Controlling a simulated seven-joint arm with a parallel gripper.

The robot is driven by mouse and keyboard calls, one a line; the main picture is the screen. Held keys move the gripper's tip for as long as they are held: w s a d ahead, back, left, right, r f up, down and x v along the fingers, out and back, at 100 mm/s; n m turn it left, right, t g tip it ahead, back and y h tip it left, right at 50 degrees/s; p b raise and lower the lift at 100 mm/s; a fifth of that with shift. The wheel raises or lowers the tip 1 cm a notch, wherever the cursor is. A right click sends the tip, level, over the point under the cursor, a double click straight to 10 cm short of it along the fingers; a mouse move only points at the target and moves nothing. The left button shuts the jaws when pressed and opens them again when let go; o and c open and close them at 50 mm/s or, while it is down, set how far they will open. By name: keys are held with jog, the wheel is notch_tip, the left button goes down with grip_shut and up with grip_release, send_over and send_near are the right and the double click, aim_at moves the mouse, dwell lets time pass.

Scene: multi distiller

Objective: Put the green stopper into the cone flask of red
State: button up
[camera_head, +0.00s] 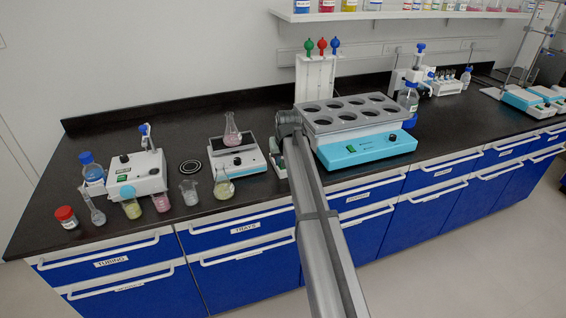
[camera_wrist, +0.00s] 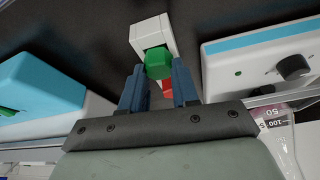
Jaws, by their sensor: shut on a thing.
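My gripper (camera_wrist: 159,72) is shut on the green stopper (camera_wrist: 158,62), which sits between its two blue fingertips in the wrist view. The stopper is right over a white holder (camera_wrist: 151,28); I cannot tell whether it is still seated in it. In the head view my arm hides the stopper and most of the gripper. Part of a marked flask with pink liquid (camera_wrist: 280,140) shows at the right of the wrist view.
A blue-and-white device with a grey perforated block (camera_head: 372,150) stands right of the arm. A white rack with coloured knobs (camera_head: 318,72) is behind. Several flasks and a beaker (camera_head: 189,191) line the counter's front left.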

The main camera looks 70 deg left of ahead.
notch_tip(320, 180, up, 9)
jog(key=s+a+r+n+g, duration=0.2)
jog(key=s+a+r+n, duration=0.4)
jog(key=s+a+r, duration=0.8)
jog(key=shift+s+a+r, duration=0.2)
jog(key=shift+a+r, duration=0.05)
jog(key=shift+r, duration=0.45)
jog(key=shift+f, duration=0.15)
jog(key=shift+f, duration=2.55)
jog(key=shift+f, duration=1.35)
